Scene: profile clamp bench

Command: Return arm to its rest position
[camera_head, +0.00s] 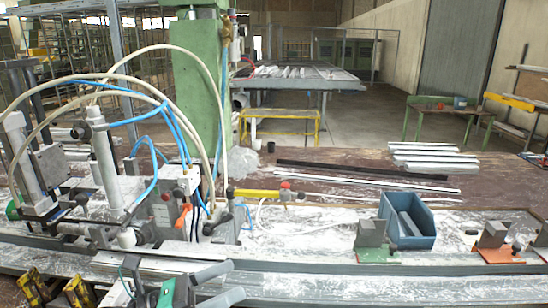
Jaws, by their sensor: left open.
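My left gripper (221,284) is at the bottom edge, left of centre, in the head view. Its two grey fingers point to the right and stand apart with nothing visible between them. It is in front of the bench (330,220), over the near metal rail (400,288). The rest of the left arm is largely cut off by the lower edge. My right gripper is not in view.
A clamping machine (110,175) with hoses and a green column (198,95) stands at the left. A blue bin (418,232) and two clamp blocks (371,233) (493,235) sit at the right. Metal profiles (430,160) lie behind. Yellow-black parts (36,287) are at lower left.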

